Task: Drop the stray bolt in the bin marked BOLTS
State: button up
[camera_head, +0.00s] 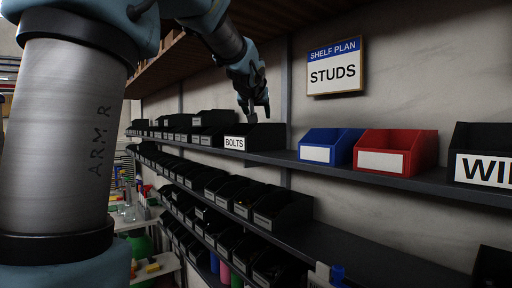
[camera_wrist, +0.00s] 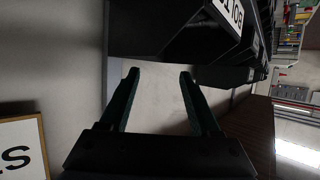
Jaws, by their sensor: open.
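The black bin marked BOLTS (camera_head: 264,138) stands on the upper shelf in the head view, its white label facing out. It also fills the top of the wrist view (camera_wrist: 165,32), with part of its label showing. My gripper (camera_head: 255,115) is above this bin in the head view, pointing down. In the wrist view its two fingers (camera_wrist: 159,74) are apart, with nothing visible between them. A small grey bit shows by the fingertips in the head view; I cannot tell what it is. I cannot make out the stray bolt, and the bin's inside is hidden.
A blue bin (camera_head: 330,146), a red bin (camera_head: 396,152) and a black bin with a partly cut-off label (camera_head: 484,152) stand to the right on the shelf (camera_head: 365,175). A STUDS sign (camera_head: 334,69) hangs above. Many black bins fill the left and lower shelves.

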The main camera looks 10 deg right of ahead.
jog(key=b+v, duration=0.4)
jog(key=v, duration=0.4)
jog(key=shift+s+b, duration=0.35)
jog(key=shift+b, duration=0.05)
jog(key=shift+a+r, duration=0.15)
